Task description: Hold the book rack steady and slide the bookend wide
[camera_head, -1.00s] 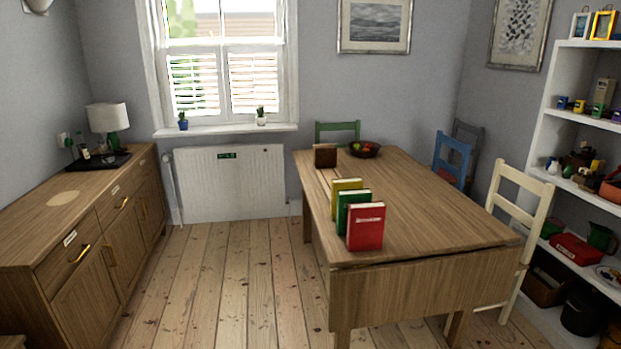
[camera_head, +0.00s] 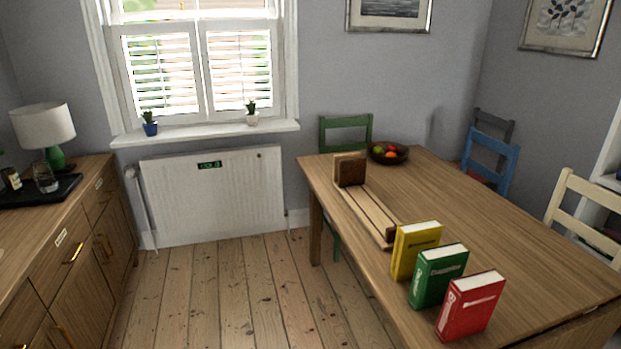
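The wooden book rack (camera_head: 366,214) lies along the left edge of the table, with light rails running from back to front. A dark brown upright bookend (camera_head: 350,170) stands at its far end. A smaller dark block (camera_head: 390,234) sits at its near end, partly hidden behind the yellow book. A yellow book (camera_head: 415,250), a green book (camera_head: 438,276) and a red book (camera_head: 470,305) stand upright in a row on the table in front of the rack. Neither of my grippers is in view.
The wooden table (camera_head: 470,206) is mostly clear on its right. A fruit bowl (camera_head: 388,153) stands at its back. Green (camera_head: 345,130), blue (camera_head: 490,160) and cream (camera_head: 585,205) chairs surround it. A sideboard (camera_head: 70,235) stands left, with open floor (camera_head: 215,290) between.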

